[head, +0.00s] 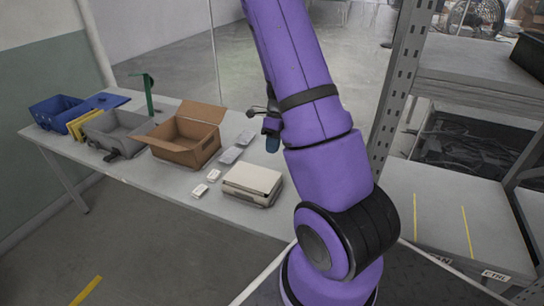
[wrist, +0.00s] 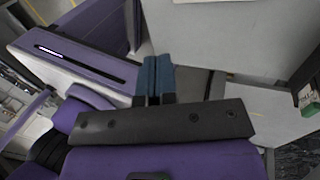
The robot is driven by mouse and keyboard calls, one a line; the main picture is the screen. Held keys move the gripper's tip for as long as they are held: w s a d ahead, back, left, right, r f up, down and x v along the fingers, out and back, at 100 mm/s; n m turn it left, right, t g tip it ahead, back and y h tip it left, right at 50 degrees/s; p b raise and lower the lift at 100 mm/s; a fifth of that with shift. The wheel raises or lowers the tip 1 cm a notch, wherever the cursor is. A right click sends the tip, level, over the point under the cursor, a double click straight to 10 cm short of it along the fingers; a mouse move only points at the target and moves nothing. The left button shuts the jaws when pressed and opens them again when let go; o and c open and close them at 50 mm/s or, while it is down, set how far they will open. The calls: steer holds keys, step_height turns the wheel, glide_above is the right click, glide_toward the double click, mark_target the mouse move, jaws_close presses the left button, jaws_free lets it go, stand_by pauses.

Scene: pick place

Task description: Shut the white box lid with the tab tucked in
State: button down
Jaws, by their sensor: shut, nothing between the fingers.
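The white box (head: 252,184) sits on the table near its right end in the head view. Its cream top panel lies about flat over it, with a dark band along the lower side. I cannot tell whether a tab is tucked in. My gripper (head: 272,142) hangs above and behind the box in the head view, apart from it, partly hidden by my purple arm. In the wrist view the two blue fingers of my gripper (wrist: 154,76) are together with nothing between them. I cannot make out the box in the wrist view.
The table (head: 150,180) also holds an open cardboard box (head: 170,152), a grey bin (head: 100,128), a blue bin (head: 50,112) and small white packs (head: 200,190). Clear-looking packets (head: 232,155) lie behind the box. A metal rack (head: 395,90) stands at right.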

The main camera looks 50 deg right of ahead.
steer(key=h, duration=0.2)
steer(key=t+h, duration=0.1)
glide_toward(269, 188)
step_height(269, 188, down, 8)
steer(key=shift+a+r, duration=0.15)
steer(key=shift+r, duration=0.1)
stand_by(0.4)
steer(key=shift+f, duration=0.1)
steer(key=shift+s+a+f, duration=0.1)
steer(key=shift+a+f, duration=0.05)
steer(key=shift+f, duration=0.55)
steer(key=shift+s+a+f, duration=0.2)
steer(key=shift+r, duration=0.15)
